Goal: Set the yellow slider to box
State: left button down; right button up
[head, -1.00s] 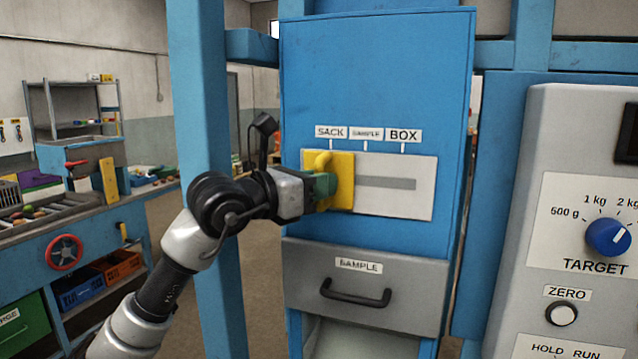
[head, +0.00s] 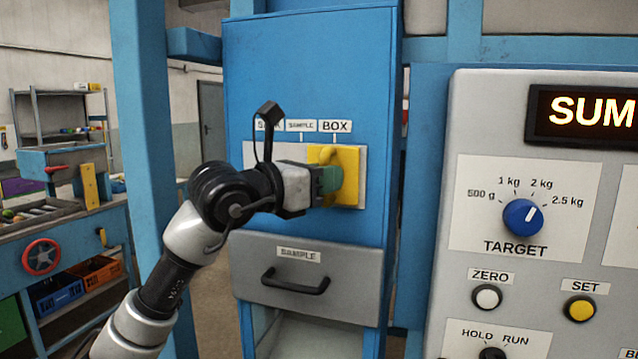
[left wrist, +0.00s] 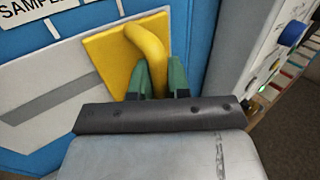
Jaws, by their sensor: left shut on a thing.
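The yellow slider (head: 347,178) is a plate with a curved handle on a pale slotted panel (head: 262,155) on the blue cabinet. It stands at the right end of the slot, under the BOX label (head: 335,126). My left gripper (head: 328,180) comes in from the left and is shut on the slider's handle. In the left wrist view, the green fingertips (left wrist: 160,80) sit on both sides of the handle on the yellow slider (left wrist: 112,58). The slot runs to the left, partly hidden by my arm in the head view. My right gripper is not in view.
A grey SAMPLE drawer (head: 310,278) with a black handle lies below the panel. A grey control box (head: 465,130) with a blue TARGET knob (head: 523,217) stands to the right. A blue post (head: 150,150) stands left, behind my arm.

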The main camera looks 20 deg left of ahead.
pick_arm(q)
jog(key=shift+d+f, duration=0.1)
jog(key=shift+d, duration=0.05)
jog(key=c, duration=1.5)
grip_release()
jog(key=o, duration=0.4)
jog(key=shift+s+d, duration=0.1)
jog(key=shift+s+a, duration=0.15)
jog(key=shift+a, duration=0.1)
jog(key=b+v, duration=0.4)
jog(key=v, duration=0.6)
jog(key=shift+s, duration=0.2)
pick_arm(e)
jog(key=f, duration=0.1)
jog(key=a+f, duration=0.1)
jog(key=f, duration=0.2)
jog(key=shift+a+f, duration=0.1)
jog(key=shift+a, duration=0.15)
pick_arm(q)
jog(key=shift+d, duration=0.1)
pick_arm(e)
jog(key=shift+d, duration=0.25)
